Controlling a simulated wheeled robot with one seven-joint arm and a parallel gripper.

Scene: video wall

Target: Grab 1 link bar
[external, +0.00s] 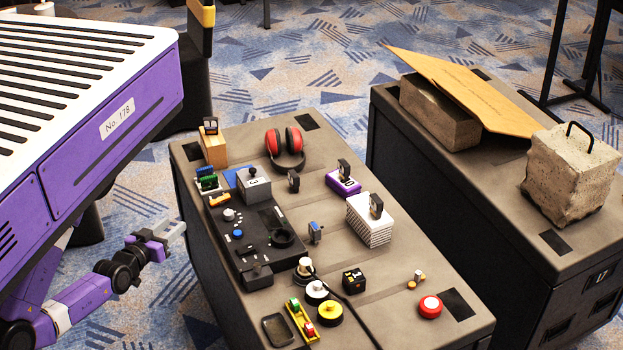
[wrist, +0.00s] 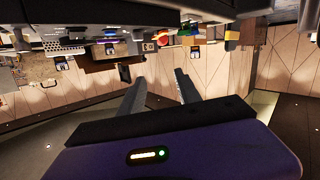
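I cannot tell for certain which item is the link bar. A small piece with orange and pale ends (external: 416,280) lies alone on the near right part of the grey case top (external: 385,268). Several small dark upright pieces are also on the case: one on a wooden block (external: 215,150), one standing free (external: 294,181), one on a purple block (external: 343,184), one on a white stack (external: 368,226). My gripper (external: 172,238) is left of the case, apart from everything. In the wrist view my gripper (wrist: 160,82) has its two grey fingers apart, with nothing between them.
The case top also holds red headphones (external: 286,150), a black control panel (external: 256,240), yellow and white reels (external: 328,313) with a dark cable, and a red button (external: 430,306). A second case (external: 480,215) with concrete blocks stands to the right. Carpet lies between.

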